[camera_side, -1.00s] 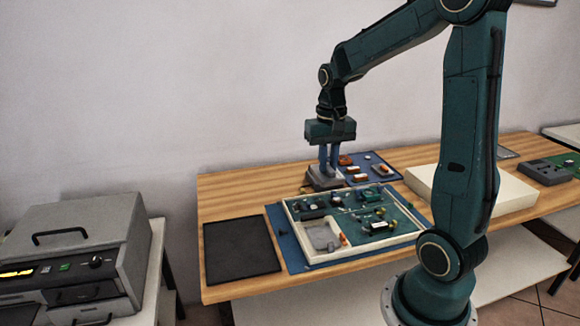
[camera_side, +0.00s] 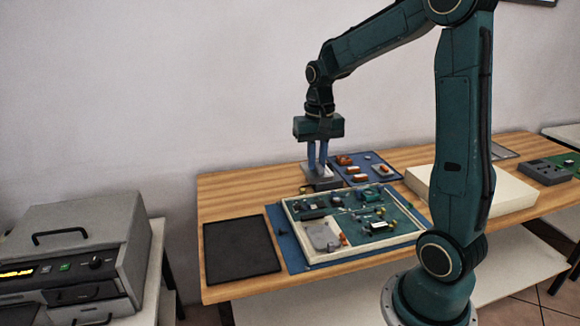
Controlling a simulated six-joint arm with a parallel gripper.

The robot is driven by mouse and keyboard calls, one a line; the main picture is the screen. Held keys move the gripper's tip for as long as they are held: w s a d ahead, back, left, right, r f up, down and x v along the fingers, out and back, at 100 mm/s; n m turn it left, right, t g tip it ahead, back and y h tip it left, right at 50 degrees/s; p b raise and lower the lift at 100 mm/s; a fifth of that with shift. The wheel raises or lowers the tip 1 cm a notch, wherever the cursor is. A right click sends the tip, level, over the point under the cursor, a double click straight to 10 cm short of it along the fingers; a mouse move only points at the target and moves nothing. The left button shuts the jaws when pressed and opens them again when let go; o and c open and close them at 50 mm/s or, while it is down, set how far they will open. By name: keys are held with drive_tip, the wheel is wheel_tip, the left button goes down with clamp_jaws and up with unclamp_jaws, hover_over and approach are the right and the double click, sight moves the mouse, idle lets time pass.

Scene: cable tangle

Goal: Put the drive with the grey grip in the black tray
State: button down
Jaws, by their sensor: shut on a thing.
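My gripper (camera_side: 318,168) is shut on a grey, boxy drive (camera_side: 313,173) behind the open case, near the back edge of the table. The fingers point down and hide part of the drive. The drive looks slightly raised, with a darker patch beneath it that I cannot make out. The black tray (camera_side: 241,248) lies flat and empty at the front left of the table, to the left of the case.
The open pale-walled case (camera_side: 345,258) with a green board and small parts sits on a blue mat (camera_side: 290,249) beside the tray. A blue mat with several small parts (camera_side: 372,178) lies behind. A cream block (camera_side: 428,184) stands to the right. Bare wood (camera_side: 240,200) lies behind the tray.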

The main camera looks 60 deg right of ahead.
drive_tip(key=w+a, duration=0.4)
drive_tip(key=w, duration=0.5)
hover_over(238, 246)
drive_tip(key=f, duration=0.2)
wheel_tip(238, 246, down, 16)
drive_tip(key=shift+s+r, duration=0.1)
drive_tip(key=shift+r, duration=0.15)
drive_tip(key=shift+f, duration=0.15)
drive_tip(key=shift+f, duration=1.95)
drive_tip(key=shift+f, duration=0.15)
drive_tip(key=c, duration=1.4)
unclamp_jaws()
